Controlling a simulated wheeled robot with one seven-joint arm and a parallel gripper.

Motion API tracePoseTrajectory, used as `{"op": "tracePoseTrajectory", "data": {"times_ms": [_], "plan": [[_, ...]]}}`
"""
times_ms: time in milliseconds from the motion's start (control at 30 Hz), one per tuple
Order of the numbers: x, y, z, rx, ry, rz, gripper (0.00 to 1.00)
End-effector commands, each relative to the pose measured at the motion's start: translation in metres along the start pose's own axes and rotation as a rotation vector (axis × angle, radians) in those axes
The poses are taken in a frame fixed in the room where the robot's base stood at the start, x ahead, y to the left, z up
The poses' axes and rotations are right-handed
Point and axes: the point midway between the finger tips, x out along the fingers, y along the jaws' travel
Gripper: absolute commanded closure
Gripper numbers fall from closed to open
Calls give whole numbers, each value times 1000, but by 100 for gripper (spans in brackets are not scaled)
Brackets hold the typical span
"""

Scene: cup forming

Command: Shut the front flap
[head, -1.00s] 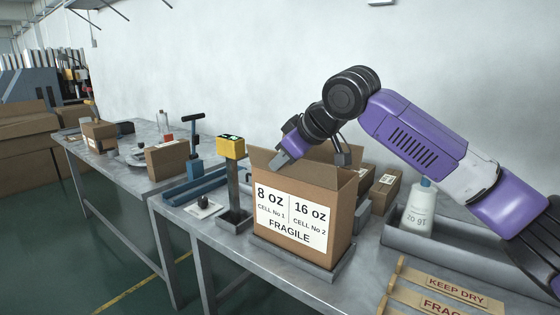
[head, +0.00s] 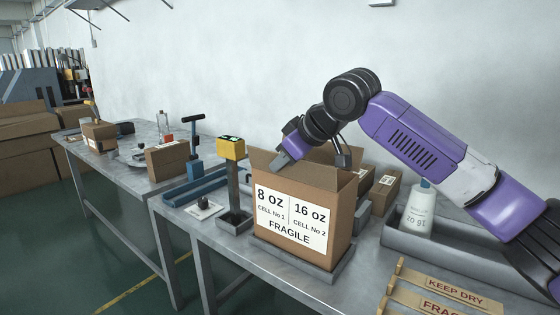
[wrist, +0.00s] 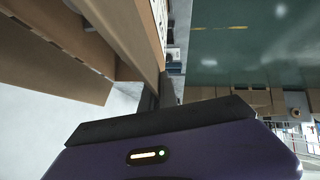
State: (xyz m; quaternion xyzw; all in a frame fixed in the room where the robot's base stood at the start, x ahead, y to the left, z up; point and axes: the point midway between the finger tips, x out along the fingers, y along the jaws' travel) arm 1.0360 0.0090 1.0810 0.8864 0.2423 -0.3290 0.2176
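An open cardboard box (head: 343,225) stands on a grey tray on the bench. Its front bears a white label reading 8 oz, 16 oz and FRAGILE. A flap stands up at its left rear (head: 262,158); I cannot make out the front flap clearly. My gripper (head: 281,160) is over the box's top, near the left and middle of the opening. Its grey tip points down and left, and I cannot tell whether it touches the cardboard. The wrist view shows brown box panels (wrist: 125,35) close to the gripper's dark edge. The finger gap is not clear.
A yellow-topped post (head: 231,148) stands close to the box's left. Smaller cartons (head: 384,190) sit behind it at the right. A grey trough (head: 440,245) holds a white bottle (head: 418,207). Wooden signs (head: 450,285) lie at the front right.

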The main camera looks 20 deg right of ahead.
Motion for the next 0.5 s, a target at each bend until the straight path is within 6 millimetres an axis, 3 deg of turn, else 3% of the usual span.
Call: {"op": "tracePoseTrajectory", "data": {"times_ms": [500], "plan": [[-4, 12, -4, 206, -3, -202, 100]]}}
